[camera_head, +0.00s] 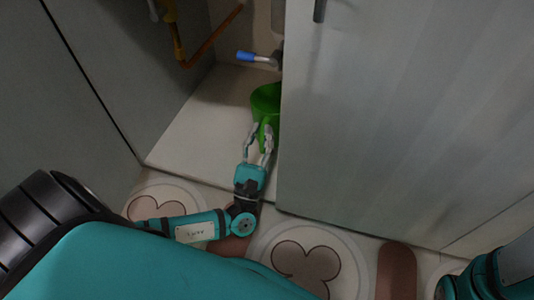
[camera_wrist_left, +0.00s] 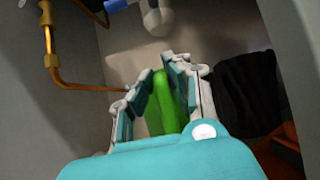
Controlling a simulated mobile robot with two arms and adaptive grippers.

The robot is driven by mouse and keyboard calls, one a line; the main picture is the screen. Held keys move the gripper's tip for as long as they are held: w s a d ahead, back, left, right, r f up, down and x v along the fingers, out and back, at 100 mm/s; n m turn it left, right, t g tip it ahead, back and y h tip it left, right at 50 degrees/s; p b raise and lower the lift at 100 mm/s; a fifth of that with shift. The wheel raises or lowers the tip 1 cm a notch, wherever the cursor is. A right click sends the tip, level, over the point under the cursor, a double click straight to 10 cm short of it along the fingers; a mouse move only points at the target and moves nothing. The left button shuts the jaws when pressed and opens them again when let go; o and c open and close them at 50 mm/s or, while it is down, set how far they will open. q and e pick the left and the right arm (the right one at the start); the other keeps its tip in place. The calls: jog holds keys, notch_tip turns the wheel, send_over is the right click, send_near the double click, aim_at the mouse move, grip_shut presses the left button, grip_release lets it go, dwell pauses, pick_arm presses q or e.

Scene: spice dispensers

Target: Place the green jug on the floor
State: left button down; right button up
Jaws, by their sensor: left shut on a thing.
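The green jug (camera_head: 265,99) is inside the open cabinet, on or just above its pale bottom board; I cannot tell if it touches. The cabinet door hides its right side. My left gripper (camera_head: 258,134) reaches in from the front and is shut on the jug's handle. In the left wrist view the green handle (camera_wrist_left: 164,104) sits between the two fingers. The patterned floor (camera_head: 305,263) lies in front of the cabinet. My right arm shows only at the lower right corner of the head view; its gripper is out of frame.
The grey cabinet door (camera_head: 400,120) stands close to the right of my left gripper. Brown and yellow pipes (camera_head: 194,55) and a blue-ended valve (camera_head: 245,57) are at the back. A dark object (camera_wrist_left: 247,90) shows at right in the wrist view. The cabinet board's left part is clear.

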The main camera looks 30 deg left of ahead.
aim_at(261, 153)
pick_arm(q)
notch_tip(261, 153, down, 8)
jog(key=b, duration=0.5)
jog(key=shift+r, duration=0.25)
jog(key=c, duration=1.8)
grip_release()
jog(key=shift+f, duration=0.2)
jog(key=o, duration=0.5)
jog(key=shift+c, duration=0.2)
